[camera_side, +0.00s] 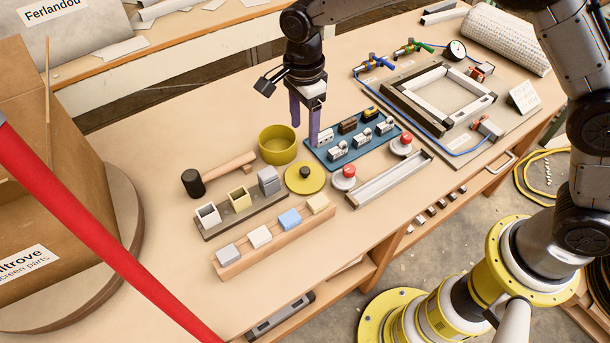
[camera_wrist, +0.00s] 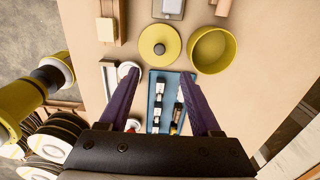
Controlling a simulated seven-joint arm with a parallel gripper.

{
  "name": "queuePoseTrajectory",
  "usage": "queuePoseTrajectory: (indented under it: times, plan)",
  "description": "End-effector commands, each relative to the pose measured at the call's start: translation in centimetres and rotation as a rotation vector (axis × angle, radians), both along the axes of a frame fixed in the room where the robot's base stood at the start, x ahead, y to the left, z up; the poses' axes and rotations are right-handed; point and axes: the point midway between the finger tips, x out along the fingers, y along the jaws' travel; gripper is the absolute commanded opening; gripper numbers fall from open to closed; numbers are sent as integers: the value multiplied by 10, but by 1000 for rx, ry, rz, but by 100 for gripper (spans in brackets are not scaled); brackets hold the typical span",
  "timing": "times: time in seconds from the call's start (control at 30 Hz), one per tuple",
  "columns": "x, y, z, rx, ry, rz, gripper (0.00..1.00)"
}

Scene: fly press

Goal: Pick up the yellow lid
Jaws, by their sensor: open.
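The yellow lid (camera_side: 304,178) is a flat disc with a dark round knob, lying on the table just in front of the yellow pot (camera_side: 278,146). In the wrist view the lid (camera_wrist: 160,50) lies ahead of my fingers, left of the open, empty pot (camera_wrist: 214,50). My gripper (camera_side: 305,120) has purple fingers and points down near the left end of the blue tray, behind and apart from the lid. In the wrist view my gripper (camera_wrist: 160,80) is open with nothing between its fingertips.
The blue tray (camera_side: 344,168) holds several small blocks. Two red buttons (camera_side: 349,171) stand near a metal rail (camera_side: 392,180). A block holder (camera_side: 240,219), a wooden rack (camera_side: 276,238) and a mallet (camera_side: 192,182) lie to the left. Bare table lies behind the pot.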

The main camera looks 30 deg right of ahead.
Motion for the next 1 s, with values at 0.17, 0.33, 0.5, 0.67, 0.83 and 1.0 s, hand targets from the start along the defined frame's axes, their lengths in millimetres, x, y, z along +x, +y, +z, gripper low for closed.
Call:
queuePoseTrajectory:
  times: [0.17,0.33,0.5,0.67,0.83,1.0]
  plan:
    - [-1,-1,-31,-2,4,1,65]
    - [-1,-1,-61,0,1,1,65]
    - [-1,-1,-77,0,0,0,65]
    - [-1,-1,-87,0,0,0,65]
    - [-2,-1,-112,0,1,0,65]
    - [-1,-1,-129,1,-1,1,65]
